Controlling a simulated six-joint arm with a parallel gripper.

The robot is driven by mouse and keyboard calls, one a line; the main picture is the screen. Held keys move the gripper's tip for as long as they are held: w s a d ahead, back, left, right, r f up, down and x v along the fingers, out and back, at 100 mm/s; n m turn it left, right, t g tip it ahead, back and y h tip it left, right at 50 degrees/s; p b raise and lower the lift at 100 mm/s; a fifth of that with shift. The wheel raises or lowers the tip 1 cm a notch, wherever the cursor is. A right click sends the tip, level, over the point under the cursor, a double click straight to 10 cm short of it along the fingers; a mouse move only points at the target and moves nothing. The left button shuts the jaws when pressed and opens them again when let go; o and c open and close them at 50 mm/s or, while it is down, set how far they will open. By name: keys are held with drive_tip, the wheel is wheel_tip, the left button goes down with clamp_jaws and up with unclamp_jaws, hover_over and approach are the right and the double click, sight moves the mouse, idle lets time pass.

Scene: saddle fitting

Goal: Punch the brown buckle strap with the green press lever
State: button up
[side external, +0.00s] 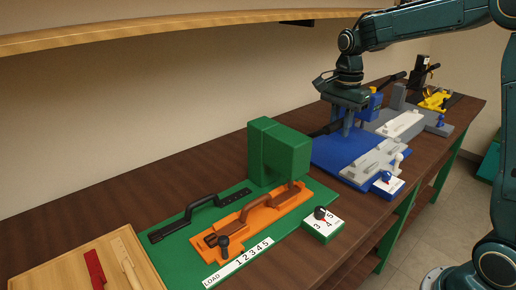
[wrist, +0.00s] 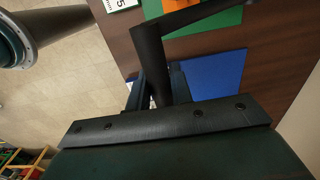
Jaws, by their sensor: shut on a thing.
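The brown buckle strap (side external: 258,207) lies in the orange holder (side external: 284,207) on the green mat, in front of the green press (side external: 282,152). A black knob (side external: 224,242) stands near its left end. I cannot make out a lever on the green press. My gripper (side external: 347,133) is away to the right, pointing down over the blue mat (side external: 335,153). It is shut on a black bar (side external: 323,130). In the wrist view my gripper (wrist: 158,85) has the bent black bar (wrist: 150,55) between its fingers; what the bar belongs to is unclear.
A black strap-like piece with a raised handle (side external: 201,210) lies behind the orange holder. A dial block (side external: 322,225) stands at the mat's right. A wooden tray (side external: 75,272) is at front left. A grey fixture (side external: 372,160) and a yellow station (side external: 435,100) stand to the right. A shelf hangs above.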

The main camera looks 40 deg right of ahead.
drive_tip(key=shift+s+f, duration=0.65)
drive_tip(key=shift+f, duration=0.3)
drive_tip(key=shift+s+f, duration=0.1)
drive_tip(key=shift+f, duration=0.05)
drive_tip(key=shift+s+f, duration=0.4)
drive_tip(key=shift+f, duration=0.4)
drive_tip(key=shift+s+f, duration=0.1)
drive_tip(key=shift+f, duration=0.1)
drive_tip(key=shift+s+f, duration=0.35)
drive_tip(key=shift+f, duration=0.65)
